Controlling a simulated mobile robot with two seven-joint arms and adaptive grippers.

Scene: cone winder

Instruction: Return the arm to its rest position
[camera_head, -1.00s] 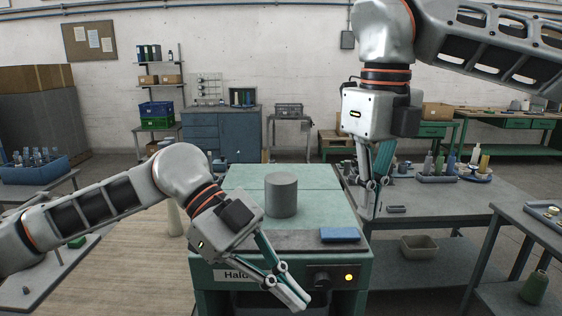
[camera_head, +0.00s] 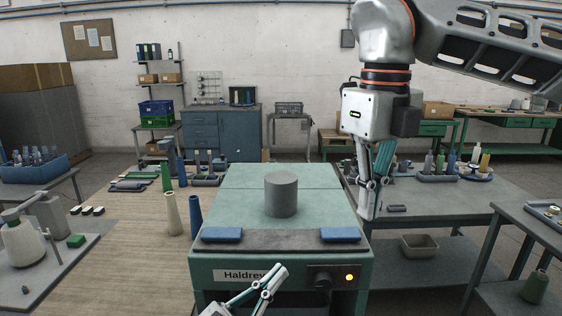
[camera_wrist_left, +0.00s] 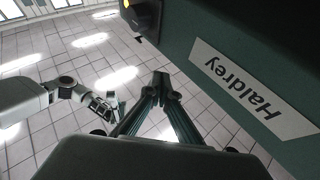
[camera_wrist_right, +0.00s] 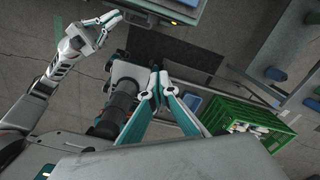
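My left gripper (camera_head: 281,270) is low at the bottom of the head view, in front of the machine's front panel near the "Haldrey" label (camera_head: 243,275). In the left wrist view, its fingertips (camera_wrist_left: 160,77) meet with nothing between them, beside the panel. My right gripper (camera_head: 367,214) points down at the right side of the machine, above the floor gap by the right bench. In the right wrist view, its fingertips (camera_wrist_right: 157,77) are together and empty. The grey cylinder (camera_head: 281,194) stands upright on the machine's green top (camera_head: 240,205), apart from both grippers.
Two blue pads (camera_head: 222,235) (camera_head: 340,235) lie at the machine's front corners. Cones (camera_head: 172,213) and a winder (camera_head: 24,246) stand on the wooden table at left. A grey bench (camera_head: 490,200) with bottles stands at right. A green crate (camera_wrist_right: 248,125) shows below my right gripper.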

